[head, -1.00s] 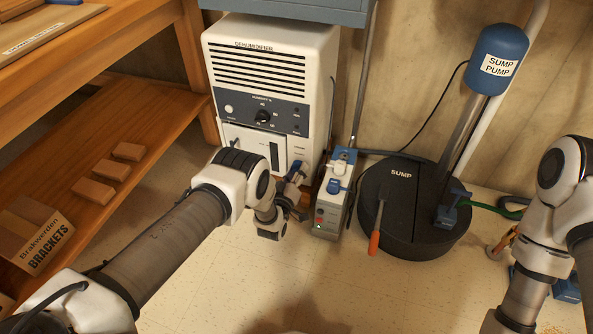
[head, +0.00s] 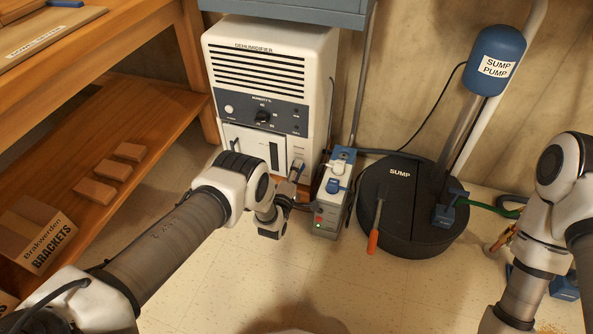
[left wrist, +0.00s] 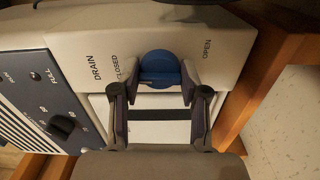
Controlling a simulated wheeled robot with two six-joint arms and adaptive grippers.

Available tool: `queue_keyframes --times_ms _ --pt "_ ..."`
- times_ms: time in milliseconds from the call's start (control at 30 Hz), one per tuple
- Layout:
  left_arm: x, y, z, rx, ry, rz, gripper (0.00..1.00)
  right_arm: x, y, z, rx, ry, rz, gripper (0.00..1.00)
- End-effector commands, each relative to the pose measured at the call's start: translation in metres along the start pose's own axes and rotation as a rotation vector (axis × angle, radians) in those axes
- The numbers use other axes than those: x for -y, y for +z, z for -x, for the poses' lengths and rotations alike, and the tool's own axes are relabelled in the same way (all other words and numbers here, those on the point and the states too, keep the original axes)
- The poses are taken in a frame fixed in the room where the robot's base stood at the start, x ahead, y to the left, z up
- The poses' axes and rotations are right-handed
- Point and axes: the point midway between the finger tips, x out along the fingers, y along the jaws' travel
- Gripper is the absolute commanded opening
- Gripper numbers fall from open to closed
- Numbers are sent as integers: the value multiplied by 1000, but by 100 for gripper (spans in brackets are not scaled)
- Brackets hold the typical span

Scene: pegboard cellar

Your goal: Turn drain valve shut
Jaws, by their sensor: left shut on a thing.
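The drain valve (left wrist: 160,66) is a round blue knob with a raised bar, on the pale dehumidifier (left wrist: 228,45) panel. My left gripper (left wrist: 158,82) is shut on the knob, one finger on each side. The words DRAIN and CLOSED are left of the knob and OPEN is to its right in the left wrist view. I cannot tell exactly where the knob points. In the head view, my left gripper (head: 294,180) is at the lower right of the dehumidifier (head: 318,70) front.
A grey power strip unit (head: 327,212) with plugs stands close right of my left gripper. The black sump lid (head: 405,225) with an orange-handled tool (head: 373,240) is farther right. A wooden shelf (head: 120,130) is on the left. The floor in front is clear.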

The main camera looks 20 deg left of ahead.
Motion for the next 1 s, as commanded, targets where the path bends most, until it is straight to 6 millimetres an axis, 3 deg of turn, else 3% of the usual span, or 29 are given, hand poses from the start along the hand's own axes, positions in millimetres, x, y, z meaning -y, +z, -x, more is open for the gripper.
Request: queue_keyframes --times_ms 667,700,733,767,1000 --pt "-2 -1 -1 -2 3 70 9 0 0 1 0 0 0 40" --pt "-2 -1 -1 -2 3 70 55 0 0 1 0 0 0 40" --pt "-2 -1 -1 -2 3 70 65 0 0 1 0 0 0 40" --pt "-2 -1 -1 -2 3 70 69 0 0 1 0 0 0 40" --pt "-1 0 -1 -1 1 69 69 0 0 1 0 0 0 40"
